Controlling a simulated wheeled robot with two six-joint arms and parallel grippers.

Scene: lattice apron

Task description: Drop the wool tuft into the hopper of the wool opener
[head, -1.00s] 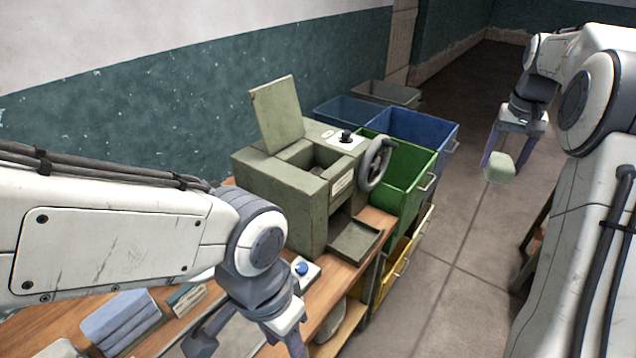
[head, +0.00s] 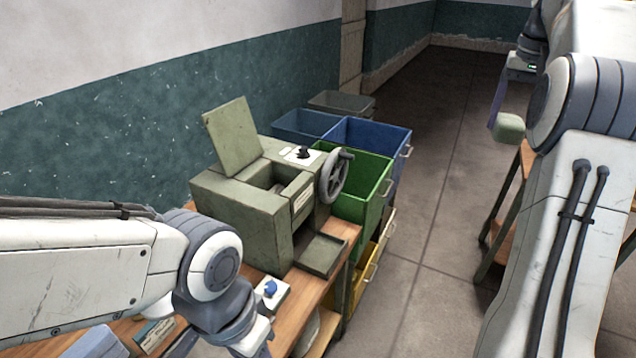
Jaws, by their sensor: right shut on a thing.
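The wool opener (head: 232,208) is a green metal box on a wooden bench, with a crank wheel on its right side. Its lid (head: 232,138) stands raised, and the hopper (head: 266,182) below is open at the top. My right gripper (head: 503,124) is shut on the wool tuft (head: 509,128), a pale green block, held in the air well to the right of the opener. The far finger is partly hidden by my arm. My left gripper (head: 222,350) is at the bottom edge, in front of the opener, mostly cut off; its fingers look spread and empty.
A tray (head: 322,254) juts from the opener's front, beside a blue button box (head: 270,292). Green (head: 366,182) and blue (head: 384,142) bins stand right of it, a yellow one lower. Another table (head: 505,215) is at right. The floor between is clear.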

